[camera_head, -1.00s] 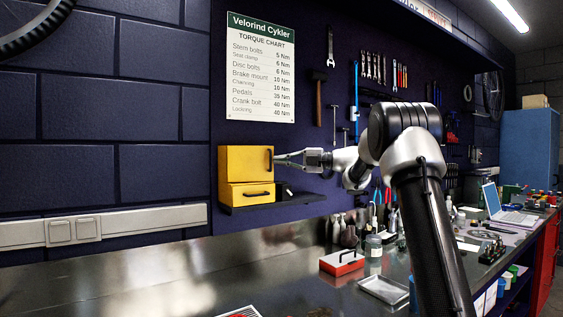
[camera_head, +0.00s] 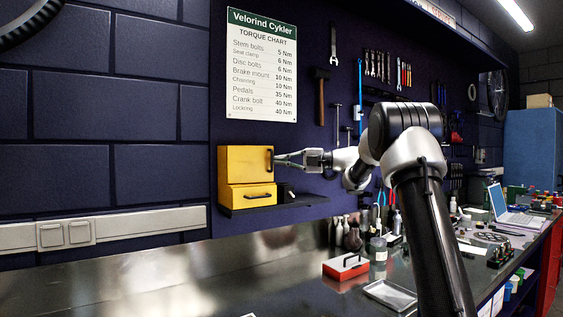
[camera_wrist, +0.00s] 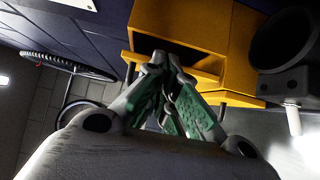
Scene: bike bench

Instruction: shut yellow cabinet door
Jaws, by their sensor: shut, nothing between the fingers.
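The yellow cabinet (camera_head: 236,165) sits on a dark wall shelf, with a dark handle on its door near the right edge. A yellow drawer (camera_head: 247,196) with its own handle is below. My gripper (camera_head: 279,158) points left at the door's right edge, close to the handle. In the wrist view my gripper (camera_wrist: 162,65) is shut and empty, its tips close to the yellow cabinet (camera_wrist: 203,22). A dark gap shows in the cabinet there, so the door looks at least partly open. I cannot tell whether the tips touch it.
A small black object (camera_head: 287,192) stands on the shelf (camera_head: 308,199) right of the drawer. Tools hang on the wall behind my arm. The bench's left part is clear.

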